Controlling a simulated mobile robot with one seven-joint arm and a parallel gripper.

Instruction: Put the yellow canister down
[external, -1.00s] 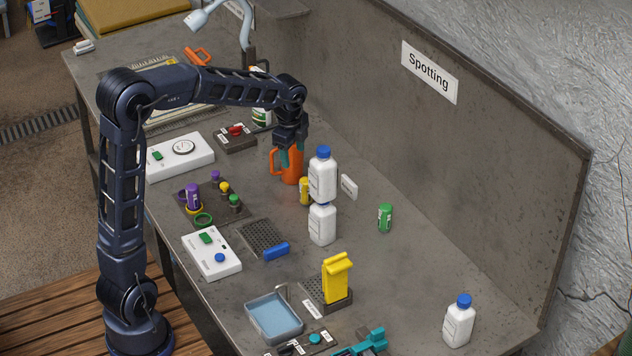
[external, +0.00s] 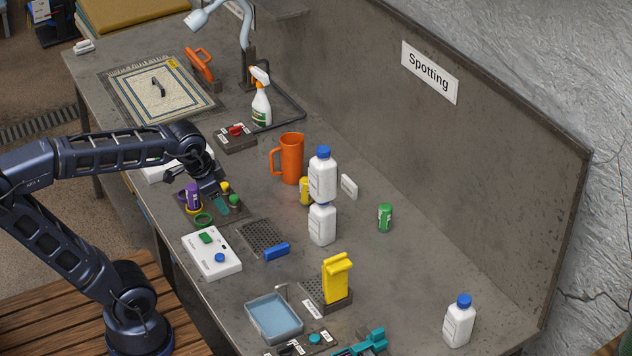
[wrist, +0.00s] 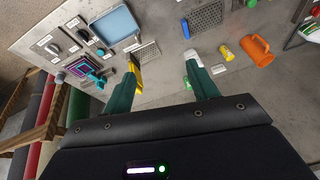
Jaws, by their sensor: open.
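The yellow canister (external: 305,190) stands on the bench between the orange jug (external: 291,158) and two white bottles with blue caps, one seen above the other (external: 322,176). The bottles partly hide it in the external view. It also shows in the wrist view (wrist: 227,53), beside the orange jug (wrist: 257,50) and away from my fingers. My gripper (external: 212,196) is over the tray of small coloured caps and a purple canister (external: 193,197), left of the yellow canister. In the wrist view its teal fingers (wrist: 162,62) are spread apart with nothing held between them.
A white box with green and blue buttons (external: 212,253) and a blue brush (external: 277,251) lie in front. A yellow block (external: 337,278) stands in a holder. A green canister (external: 385,217) and another white bottle (external: 459,321) stand right. A grey wall backs the bench.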

